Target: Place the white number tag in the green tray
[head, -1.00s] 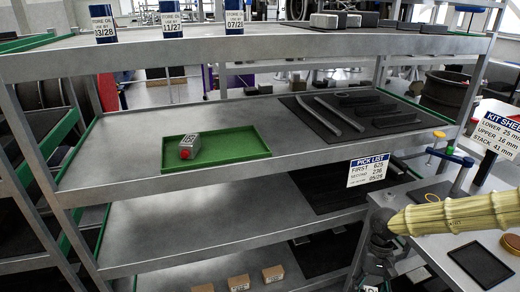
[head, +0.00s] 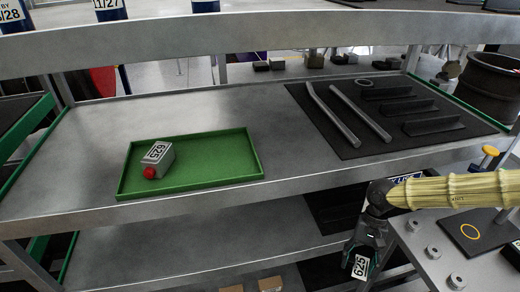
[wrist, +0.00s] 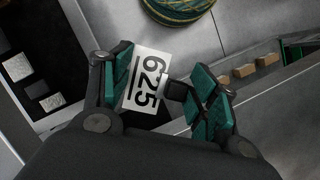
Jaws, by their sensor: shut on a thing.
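The white number tag (head: 361,266) reads 625 and is held in my gripper (head: 364,252), below and right of the shelf edge. In the wrist view the tag (wrist: 147,80) sits between the teal finger pads of my gripper (wrist: 166,88), with a small dark block beside it. The green tray (head: 215,165) lies on the middle shelf, left of and above my gripper in the picture. In it, towards its left end, stands a grey block (head: 157,154) with a 625 label and a red knob. The rest of the tray is bare.
A black mat (head: 300,100) with grey rods and dark brackets covers the shelf's right part. The shelf's front edge (head: 250,207) lies between my gripper and the tray. An upper shelf (head: 250,45) runs above. A side table (head: 430,240) stands at right.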

